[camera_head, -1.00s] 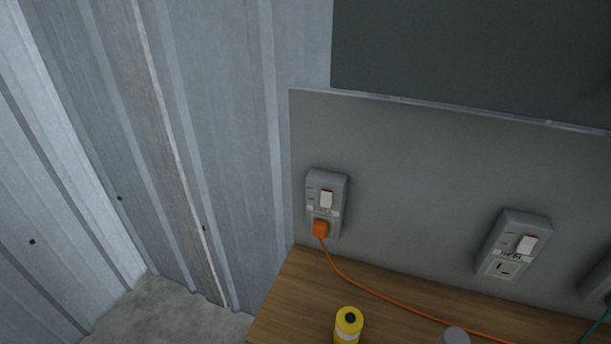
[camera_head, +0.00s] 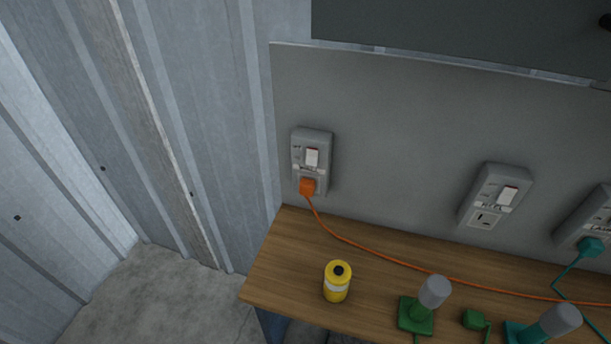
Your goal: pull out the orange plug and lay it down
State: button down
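The orange plug (camera_head: 307,186) sits in the lower part of the left grey socket box (camera_head: 312,161) on the grey panel. Its orange cord (camera_head: 372,252) hangs from the plug to the wooden bench (camera_head: 275,262) and runs right along it. The box has a white rocker switch above the plug. My gripper is not in this view.
A yellow bottle (camera_head: 337,281) stands near the bench's left end. Right of it are green (camera_head: 416,316) and teal parts with grey cylinders. An empty socket box (camera_head: 495,196) is right of centre; a teal plug (camera_head: 591,246) is farther right. Bench between panel and bottle is mostly clear.

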aim_at(307, 186)
jog(key=i+j, duration=0.1)
jog(key=j, duration=0.3)
jog(key=i+j+u, duration=0.15)
jog(key=j, duration=0.2)
jog(key=i+j, duration=0.1)
jog(key=j, duration=0.25)
jog(key=i+j+u, duration=0.1)
jog(key=j, duration=0.3)
jog(key=i+j, duration=0.2)
jog(key=j, duration=0.15)
jog(key=i+j+u, duration=0.15)
jog(key=j, duration=0.2)
